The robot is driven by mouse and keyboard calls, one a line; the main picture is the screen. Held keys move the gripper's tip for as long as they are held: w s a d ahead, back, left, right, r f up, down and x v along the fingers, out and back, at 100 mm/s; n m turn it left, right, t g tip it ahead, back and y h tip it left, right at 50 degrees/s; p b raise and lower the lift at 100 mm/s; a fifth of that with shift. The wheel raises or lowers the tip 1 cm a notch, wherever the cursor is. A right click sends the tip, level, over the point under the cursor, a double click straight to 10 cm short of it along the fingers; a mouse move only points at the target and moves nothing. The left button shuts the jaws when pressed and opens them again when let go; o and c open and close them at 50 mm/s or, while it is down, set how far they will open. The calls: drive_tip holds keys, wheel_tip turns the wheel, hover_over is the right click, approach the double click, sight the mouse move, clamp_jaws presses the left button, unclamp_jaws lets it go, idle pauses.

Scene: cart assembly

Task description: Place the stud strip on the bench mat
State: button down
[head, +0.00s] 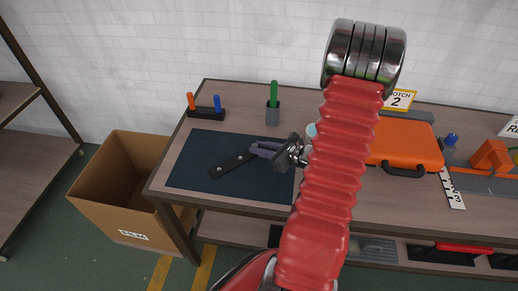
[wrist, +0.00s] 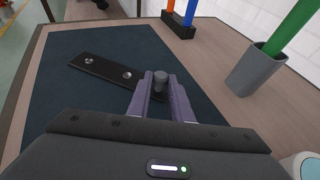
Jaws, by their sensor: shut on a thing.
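The stud strip (head: 229,166) is a flat black bar with bright round studs. It lies at a slant over the dark blue bench mat (head: 196,151), low against its surface; I cannot tell whether it touches. The strip also shows in the wrist view (wrist: 100,69), with two studs clear to the left of the fingers. My gripper (head: 255,151) comes from the right, its purple fingers closed on a grey knob at the strip's near end. In the wrist view the fingers (wrist: 160,88) pinch this knob and hide that end.
Behind the mat stand a black peg holder (head: 207,113) and a grey cup (head: 272,116) with a green stick. An orange case (head: 405,148) sits right of my arm. A cardboard box (head: 112,199) is on the floor at left. The mat's front is clear.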

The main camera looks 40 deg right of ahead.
drive_tip(key=c, duration=1.6)
unclamp_jaws()
drive_tip(key=v, duration=1.2)
drive_tip(key=shift+a, duration=0.1)
